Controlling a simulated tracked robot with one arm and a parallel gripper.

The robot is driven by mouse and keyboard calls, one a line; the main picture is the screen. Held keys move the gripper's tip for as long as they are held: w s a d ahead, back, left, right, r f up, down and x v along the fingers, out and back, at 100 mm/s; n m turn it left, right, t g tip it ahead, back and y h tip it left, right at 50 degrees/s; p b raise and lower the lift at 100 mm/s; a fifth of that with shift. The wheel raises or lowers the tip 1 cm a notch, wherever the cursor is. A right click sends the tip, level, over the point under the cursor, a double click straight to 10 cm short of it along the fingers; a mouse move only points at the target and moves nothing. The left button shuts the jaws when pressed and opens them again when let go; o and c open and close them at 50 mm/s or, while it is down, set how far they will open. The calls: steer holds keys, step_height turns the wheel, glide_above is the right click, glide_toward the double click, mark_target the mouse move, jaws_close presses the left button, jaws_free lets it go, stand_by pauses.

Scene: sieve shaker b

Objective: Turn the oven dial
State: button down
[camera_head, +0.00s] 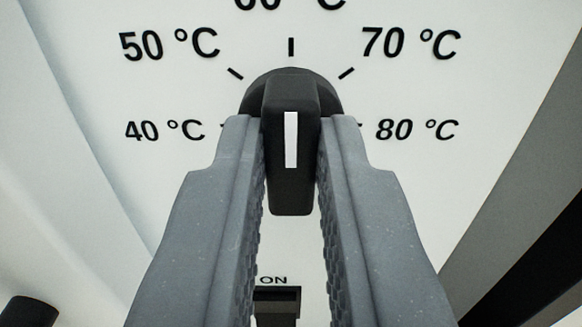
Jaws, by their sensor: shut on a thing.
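The black oven dial (291,95) sits in the middle of the view on a white panel. Its raised grip bar stands upright, and a white pointer line on it points straight up, toward the tick below the partly cut-off 60 °C label. My gripper (291,165) has its two grey fingers on the left and right sides of the grip bar and is shut on it. The fingers cover the lower sides of the dial. The labels 50 °C and 40 °C are at the left, 70 °C and 80 °C at the right.
A black switch (277,302) marked ON is below the dial, partly hidden by the fingers. A grey and black edge (525,240) runs down the right side. The white panel (480,185) around the dial is flat.

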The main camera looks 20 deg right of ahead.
steer(key=shift+m, duration=0.3)
steer(key=m, duration=0.4)
steer(key=shift+d+f, duration=0.15)
steer(key=shift+s+d+f+m+b, duration=0.1)
steer(key=shift+m+b, duration=0.55)
steer(key=shift+m, duration=0.65)
steer(key=shift+f+m+b, duration=0.1)
steer(key=shift+m+b, duration=0.5)
steer(key=shift+m, duration=0.7)
steer(key=c, duration=1.4)
jaws_free()
steer(key=shift+c, duration=0.2)
steer(key=shift+r, duration=0.15)
